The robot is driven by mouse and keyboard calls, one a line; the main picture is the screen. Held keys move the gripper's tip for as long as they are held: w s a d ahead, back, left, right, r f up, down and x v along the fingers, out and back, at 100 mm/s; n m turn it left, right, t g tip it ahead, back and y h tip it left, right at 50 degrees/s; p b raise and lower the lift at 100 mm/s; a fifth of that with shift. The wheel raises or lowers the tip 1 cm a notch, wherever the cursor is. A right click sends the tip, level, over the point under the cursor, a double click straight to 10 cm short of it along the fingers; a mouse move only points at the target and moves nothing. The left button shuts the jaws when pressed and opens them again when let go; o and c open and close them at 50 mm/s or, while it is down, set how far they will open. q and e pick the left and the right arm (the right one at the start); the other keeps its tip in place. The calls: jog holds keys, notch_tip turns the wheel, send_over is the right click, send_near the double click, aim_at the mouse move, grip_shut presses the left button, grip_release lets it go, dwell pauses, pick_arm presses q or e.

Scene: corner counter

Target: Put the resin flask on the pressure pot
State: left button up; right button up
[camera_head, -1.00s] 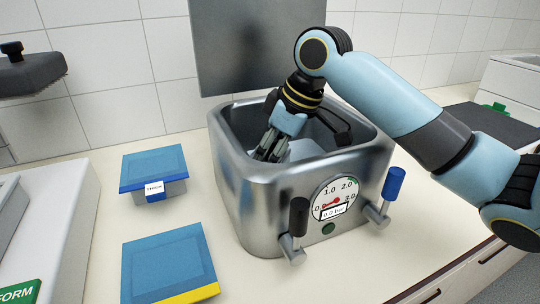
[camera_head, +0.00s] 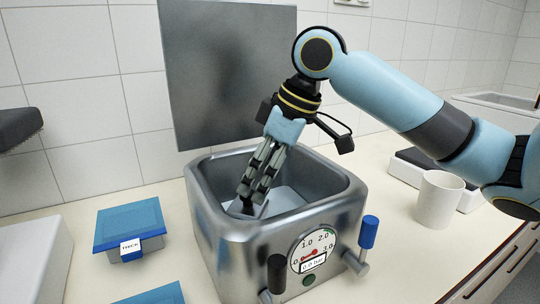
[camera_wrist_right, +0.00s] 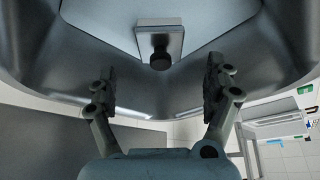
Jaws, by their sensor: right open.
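The pressure pot (camera_head: 262,243) is an open metal box with a round dial, a blue-handled and a black-handled valve on its front. Its flat grey lid (camera_head: 228,70) stands up behind it. My right gripper (camera_head: 246,197) reaches down into the pot with open fingers. In the right wrist view the gripper (camera_wrist_right: 160,72) is open, with nothing between the fingers. Beyond the fingertips, on the pot's floor, is a pale block with a dark round knob (camera_wrist_right: 160,50); it may be the resin flask, but I cannot be sure. My left gripper is not in view.
A blue-lidded box (camera_head: 130,225) is left of the pot, with another blue lid (camera_head: 155,294) in front. A white mug (camera_head: 437,200) stands to the right. A dark grey block (camera_head: 18,128) is at the far left. The pot's walls surround the gripper.

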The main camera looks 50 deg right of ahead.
jog(key=shift+v, duration=1.8)
